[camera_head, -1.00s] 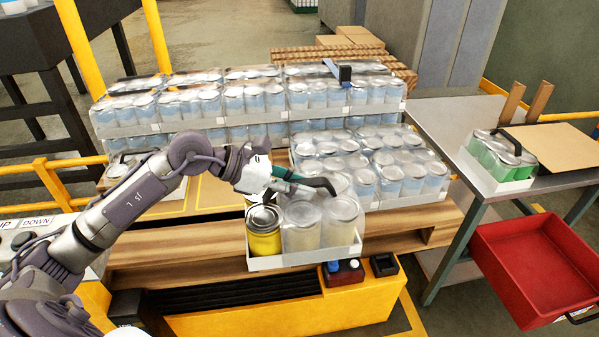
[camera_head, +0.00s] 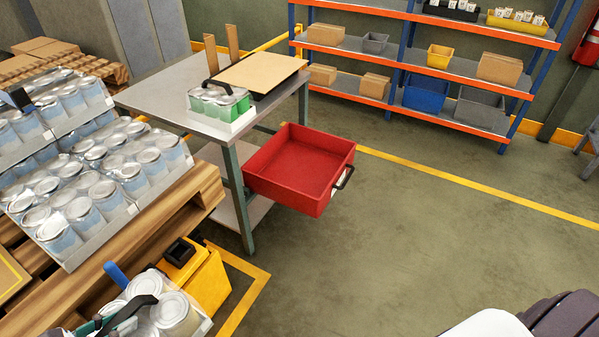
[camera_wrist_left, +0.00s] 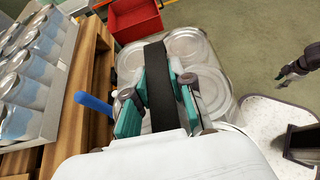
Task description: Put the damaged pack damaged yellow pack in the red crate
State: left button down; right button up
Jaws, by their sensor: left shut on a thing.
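The damaged pack (camera_head: 177,313) is at the bottom left of the head view, partly cut off by the frame; its yellow can is out of sight there. My left gripper (camera_head: 125,317) is shut on the pack's black handle, with its fingers on both sides of the dark strap in the left wrist view (camera_wrist_left: 160,92). Clear-topped cans of the pack (camera_wrist_left: 208,90) show beside the fingers. The red crate (camera_head: 329,197) is empty, right of the grey table, and shows at the top of the wrist view (camera_wrist_left: 137,24). A dark gripper, seemingly my right one (camera_wrist_left: 294,70), is small at the right.
The grey table (camera_head: 180,104) holds a green-can pack (camera_head: 220,103) and a cardboard sheet (camera_head: 262,70). Stacked packs (camera_head: 95,170) stand on a wooden pallet (camera_head: 150,222) at left. Shelves (camera_head: 430,65) stand behind. The floor right of the crate is clear.

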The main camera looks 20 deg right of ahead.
aim_at(301, 173)
jog(key=i+l+z, duration=0.5)
jog(key=i+l, duration=0.3)
jog(key=l, duration=0.2)
jog(key=i+l+z, duration=0.45)
jog(key=i+l, duration=0.25)
jog(key=i, duration=0.3)
